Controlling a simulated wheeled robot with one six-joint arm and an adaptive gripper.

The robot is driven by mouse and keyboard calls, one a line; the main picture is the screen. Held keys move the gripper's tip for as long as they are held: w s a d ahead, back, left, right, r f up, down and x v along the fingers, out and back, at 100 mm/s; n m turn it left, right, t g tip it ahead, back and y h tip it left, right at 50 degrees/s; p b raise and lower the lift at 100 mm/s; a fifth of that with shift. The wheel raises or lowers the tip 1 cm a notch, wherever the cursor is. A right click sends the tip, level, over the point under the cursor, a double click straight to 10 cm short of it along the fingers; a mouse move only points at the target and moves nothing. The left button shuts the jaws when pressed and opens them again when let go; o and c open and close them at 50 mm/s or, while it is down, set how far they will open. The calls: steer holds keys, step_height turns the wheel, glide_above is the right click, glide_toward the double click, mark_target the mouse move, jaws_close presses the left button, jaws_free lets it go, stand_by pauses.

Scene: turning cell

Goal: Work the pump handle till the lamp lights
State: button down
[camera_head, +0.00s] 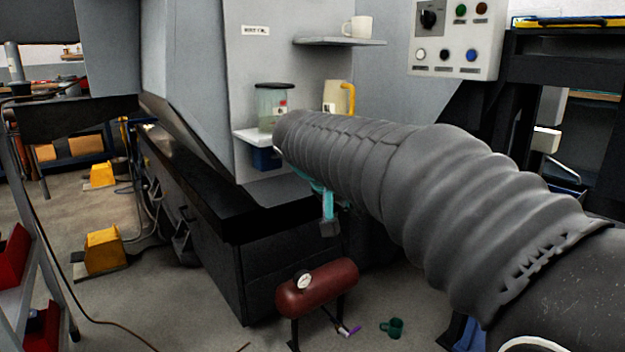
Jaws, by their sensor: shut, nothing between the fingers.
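A clear oil reservoir (272,105) with a dark lid and pale liquid stands on a white bracket (251,136) on the grey machine wall. A blue box (266,159) sits below the bracket. I cannot make out a pump handle; my sleeved arm covers the area right of the reservoir. I cannot tell that any is lit. My gripper (328,226), teal with a dark tip, is shut and empty, pointing down below the bracket, mostly hidden behind my arm.
A cream jug (337,97) with a yellow handle stands behind my arm. A white mug (357,27) is on a wall shelf (340,41). A red air tank (317,288) and green cup (392,327) are on the floor. The black machine base (215,225) juts out left.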

steer(key=s+d+f+n+y, duration=0.1)
steer(key=s+f+y, duration=0.1)
steer(key=s+f, duration=0.3)
steer(key=s+d+f+n+y, duration=0.1)
steer(key=s+f, duration=0.4)
steer(key=s, duration=0.8)
steer(key=s+d+f+n+y, duration=0.1)
steer(key=s+f+y, duration=0.2)
steer(key=s, duration=0.6)
steer(key=shift+f, duration=0.9)
steer(key=shift+a, duration=0.1)
